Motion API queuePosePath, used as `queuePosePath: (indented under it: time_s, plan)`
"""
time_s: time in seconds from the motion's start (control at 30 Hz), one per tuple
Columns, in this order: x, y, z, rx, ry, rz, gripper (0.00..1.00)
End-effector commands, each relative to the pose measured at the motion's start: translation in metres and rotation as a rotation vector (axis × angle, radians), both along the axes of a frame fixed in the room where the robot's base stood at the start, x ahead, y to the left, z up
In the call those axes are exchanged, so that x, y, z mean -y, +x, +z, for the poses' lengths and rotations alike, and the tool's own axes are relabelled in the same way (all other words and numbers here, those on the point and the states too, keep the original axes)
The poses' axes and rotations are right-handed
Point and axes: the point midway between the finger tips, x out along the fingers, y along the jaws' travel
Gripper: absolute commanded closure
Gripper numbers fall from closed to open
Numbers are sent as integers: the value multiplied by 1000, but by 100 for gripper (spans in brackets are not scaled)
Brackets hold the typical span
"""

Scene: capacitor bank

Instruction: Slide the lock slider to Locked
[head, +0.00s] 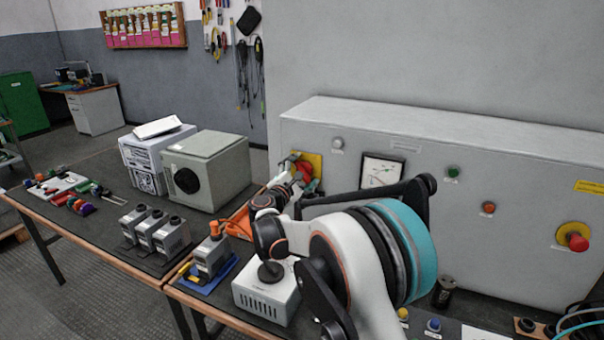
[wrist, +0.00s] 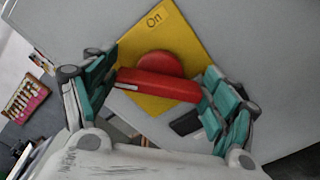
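A red bar handle (wrist: 160,84) with a round hub sits on a yellow plate (wrist: 180,38) marked "On". In the head view the red handle (head: 306,172) and yellow plate (head: 315,158) are on the left of the grey cabinet front, partly behind my arm. My gripper (wrist: 163,75) has its teal fingers spread wide, one near each end of the bar; I cannot tell if they touch it. A small dark block (wrist: 185,123) shows below the bar's right end; I cannot tell whether it is the lock slider. No "Locked" marking is readable.
The grey cabinet (head: 440,130) has a gauge (head: 381,171), green (head: 453,171) and red (head: 488,208) buttons and a red mushroom button (head: 578,242). Below it, the bench holds a grey box (head: 268,290), a metal unit with an orange top (head: 212,255) and a larger case (head: 207,170).

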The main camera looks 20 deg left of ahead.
Motion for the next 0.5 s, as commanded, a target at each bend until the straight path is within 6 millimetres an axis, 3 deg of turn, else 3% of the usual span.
queuePosePath:
  time_s: [0.03, 0.1, 0.5]
  plan:
    - [0, 0, 0, 0, 0, 0, 44]
    - [0, 0, 0, 0, 0, 0, 54]
    - [0, 0, 0, -10, -126, 0, 54]
